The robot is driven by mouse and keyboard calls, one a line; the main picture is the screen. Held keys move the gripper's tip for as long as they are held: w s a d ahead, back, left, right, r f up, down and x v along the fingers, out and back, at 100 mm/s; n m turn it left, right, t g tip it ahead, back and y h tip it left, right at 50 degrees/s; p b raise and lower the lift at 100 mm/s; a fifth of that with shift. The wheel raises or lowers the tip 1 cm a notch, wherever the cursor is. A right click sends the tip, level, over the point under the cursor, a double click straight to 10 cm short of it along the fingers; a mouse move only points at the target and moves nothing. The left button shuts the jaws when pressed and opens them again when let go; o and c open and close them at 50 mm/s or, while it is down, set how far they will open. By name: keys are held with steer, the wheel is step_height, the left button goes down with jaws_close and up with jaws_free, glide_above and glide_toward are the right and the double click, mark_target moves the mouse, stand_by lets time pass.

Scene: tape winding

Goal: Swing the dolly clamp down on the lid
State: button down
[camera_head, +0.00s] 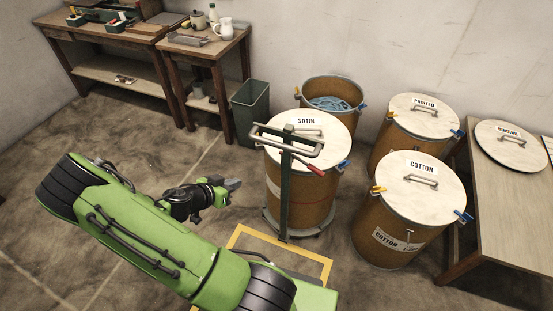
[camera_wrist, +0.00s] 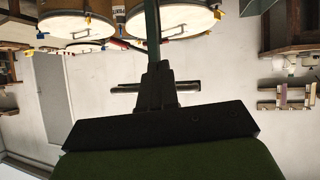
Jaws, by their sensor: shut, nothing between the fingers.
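The SATIN drum (camera_head: 318,200) stands on a round grey dolly (camera_head: 272,224) with a dark green upright post (camera_head: 285,200) at its front. Its pale lid (camera_head: 330,130) lies on top, labelled SATIN. A metal bar handle (camera_head: 262,132) tops the post. A lever with a red grip (camera_head: 316,168), seemingly the clamp, sticks out right of the post near the lid's front edge; whether it touches the lid I cannot tell. My gripper (camera_head: 232,185) is shut and empty, left of the post and apart from it. In the wrist view, my gripper (camera_wrist: 157,75) points toward the post (camera_wrist: 152,28).
An open drum (camera_head: 334,92) with blue contents stands behind. PRINTED (camera_head: 423,112) and COTTON (camera_head: 421,180) drums stand right, beside a table (camera_head: 505,205) bearing a BINDING lid (camera_head: 510,140). A bin (camera_head: 250,110) and benches (camera_head: 110,45) stand at the back left.

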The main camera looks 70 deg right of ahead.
steer(key=s+d+f+n+t+h, duration=0.1)
steer(key=s+d+f+t+h, duration=0.1)
steer(key=s+d+f+h, duration=0.2)
steer(key=s+d+f, duration=0.1)
steer(key=d+f, duration=0.1)
steer(key=d, duration=0.1)
steer(key=shift+s+d+f+n+t+h, duration=0.3)
steer(key=shift+s+d+f+n+h, duration=0.05)
steer(key=shift+s+n+h, duration=0.05)
steer(key=shift+d, duration=0.1)
steer(key=b+x, duration=0.1)
steer(key=x, duration=1.2)
steer(key=shift+d+f, duration=0.2)
steer(key=shift+d, duration=0.2)
steer(key=shift+s, duration=0.1)
